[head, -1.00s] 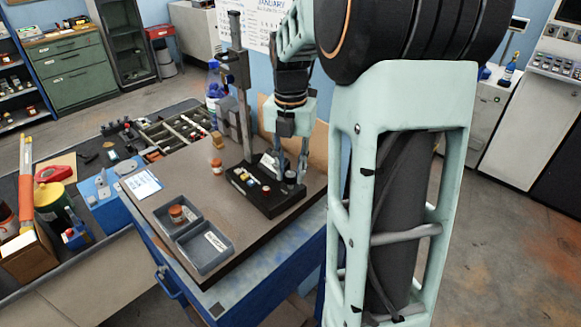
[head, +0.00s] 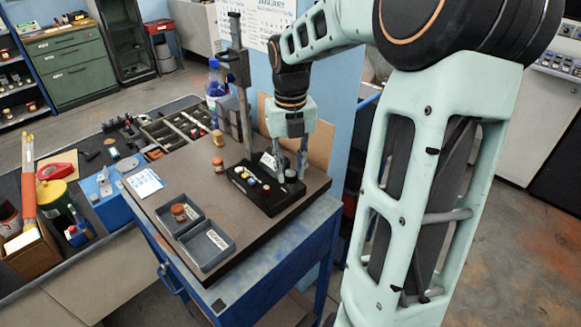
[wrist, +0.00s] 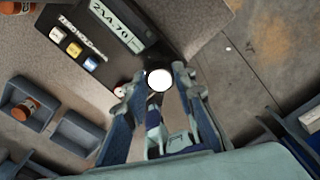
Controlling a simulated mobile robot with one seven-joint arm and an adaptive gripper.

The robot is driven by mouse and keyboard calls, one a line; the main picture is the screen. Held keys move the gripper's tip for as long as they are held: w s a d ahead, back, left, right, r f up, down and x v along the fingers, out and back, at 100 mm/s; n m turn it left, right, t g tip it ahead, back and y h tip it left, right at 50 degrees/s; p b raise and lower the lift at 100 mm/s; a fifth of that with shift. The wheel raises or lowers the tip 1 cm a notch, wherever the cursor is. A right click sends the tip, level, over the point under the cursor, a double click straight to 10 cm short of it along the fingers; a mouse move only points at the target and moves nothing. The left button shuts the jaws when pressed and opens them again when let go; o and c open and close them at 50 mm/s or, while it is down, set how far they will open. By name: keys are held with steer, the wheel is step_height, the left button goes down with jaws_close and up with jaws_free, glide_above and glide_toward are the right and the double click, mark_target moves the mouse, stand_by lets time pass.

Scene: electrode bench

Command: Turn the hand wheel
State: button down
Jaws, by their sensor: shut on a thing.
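The instrument (head: 263,198) has a black base with a display, several coloured buttons and a tall post, and stands on the bench. A small round knob (head: 290,175) at its right end appears to be the hand wheel. My gripper (head: 289,165) points down over it, with a finger on each side. In the wrist view the fingertips (wrist: 159,82) are shut on a round top, the hand wheel (wrist: 159,79), which looks bright white there. The display (wrist: 115,22) and buttons lie to its upper left. The wheel's lower side is hidden.
Two grey bins (head: 207,246) stand at the bench's front, one holding an orange-lidded jar (head: 179,212). Another jar (head: 218,164) stands left of the instrument. A paper label (head: 144,183) lies at the left. The bench's right edge is close to the instrument.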

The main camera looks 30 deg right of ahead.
mark_target(290, 173)
steer(key=shift+d+n, duration=0.1)
steer(key=shift+n, duration=0.3)
steer(key=shift+w+n, duration=0.1)
steer(key=shift+n, duration=2.7)
steer(key=shift+n, duration=0.5)
steer(key=c, duration=1.6)
jaws_free()
step_height(290, 173, up, 12)
